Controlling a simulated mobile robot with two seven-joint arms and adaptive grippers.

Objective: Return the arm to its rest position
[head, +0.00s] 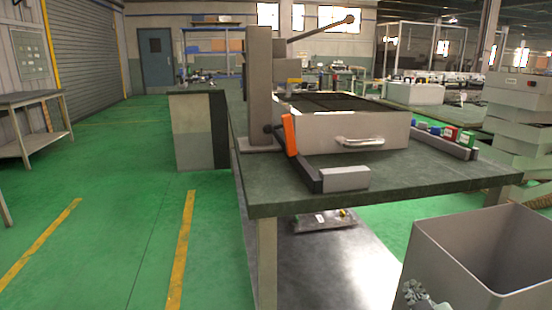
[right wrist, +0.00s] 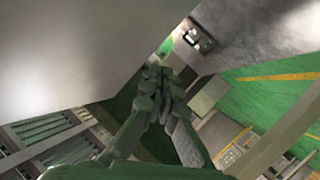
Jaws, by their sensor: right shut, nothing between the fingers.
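My right gripper (head: 418,296) shows at the bottom edge of the head view, low down by the left side of a grey open bin (head: 440,262). In the right wrist view its fingers (right wrist: 158,80) meet at the tips, with nothing between them. Most of the right arm is out of the head view. My left gripper is in neither view.
A dark-topped workbench (head: 420,180) stands ahead, carrying a grey drawer unit (head: 340,130), an orange handle (head: 289,134) and a lever press (head: 262,90). A small item (head: 325,219) lies on its lower shelf. Green floor (head: 130,240) at left is clear.

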